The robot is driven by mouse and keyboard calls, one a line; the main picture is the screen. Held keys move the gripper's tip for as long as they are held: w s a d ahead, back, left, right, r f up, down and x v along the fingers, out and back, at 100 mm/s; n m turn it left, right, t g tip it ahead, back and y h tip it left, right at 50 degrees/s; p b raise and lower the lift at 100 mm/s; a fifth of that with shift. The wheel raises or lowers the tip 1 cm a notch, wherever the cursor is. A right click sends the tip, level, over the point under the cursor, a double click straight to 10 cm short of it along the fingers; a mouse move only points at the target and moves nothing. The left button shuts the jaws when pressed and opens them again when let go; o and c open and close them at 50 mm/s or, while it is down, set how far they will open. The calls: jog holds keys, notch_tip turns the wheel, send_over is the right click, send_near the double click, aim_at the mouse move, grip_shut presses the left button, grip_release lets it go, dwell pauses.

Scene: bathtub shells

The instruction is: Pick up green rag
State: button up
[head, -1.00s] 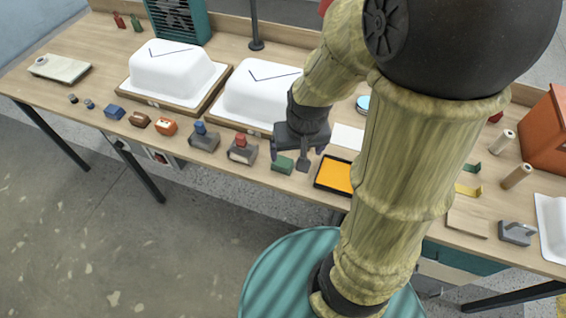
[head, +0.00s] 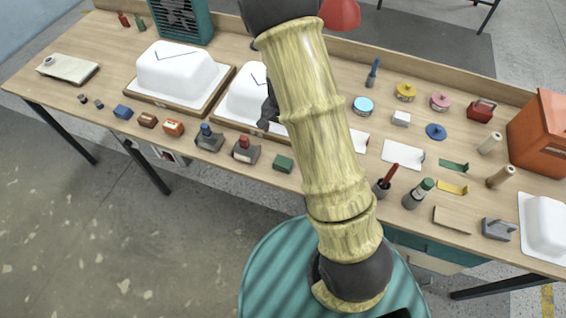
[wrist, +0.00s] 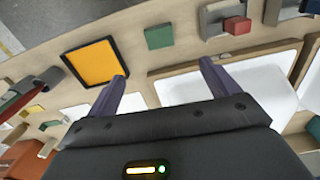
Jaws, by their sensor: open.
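The green rag (head: 284,163) looks like a small folded green block. It lies flat near the front edge of the workbench, right of the dark holder with a red part. In the wrist view the green rag (wrist: 159,37) shows beyond my gripper's fingertips, between their lines and apart from them. My gripper (wrist: 163,75) is open, with two purple fingers spread and nothing between them. In the head view my arm covers most of the gripper; a dark part of it shows by the second white tub shell, behind the rag.
A black-rimmed orange tray (wrist: 93,61) lies beside the rag; my arm hides it in the head view. White tub shells (head: 178,66) stand behind the front row of small blocks. A dark holder with a red part (head: 245,149) stands left of the rag.

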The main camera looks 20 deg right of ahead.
jog(key=shift+f, duration=0.1)
jog(key=p, duration=0.3)
send_over(283, 161)
notch_tip(283, 161, down, 12)
dwell(0.4)
jog(key=shift+s+f+p, duration=0.15)
jog(key=shift+f+p, duration=0.4)
jog(key=shift+f, duration=0.3)
jog(key=shift+f+p, duration=0.55)
jog(key=shift+f, duration=1.2)
jog(key=shift+c, duration=0.5)
jog(key=c, duration=1)
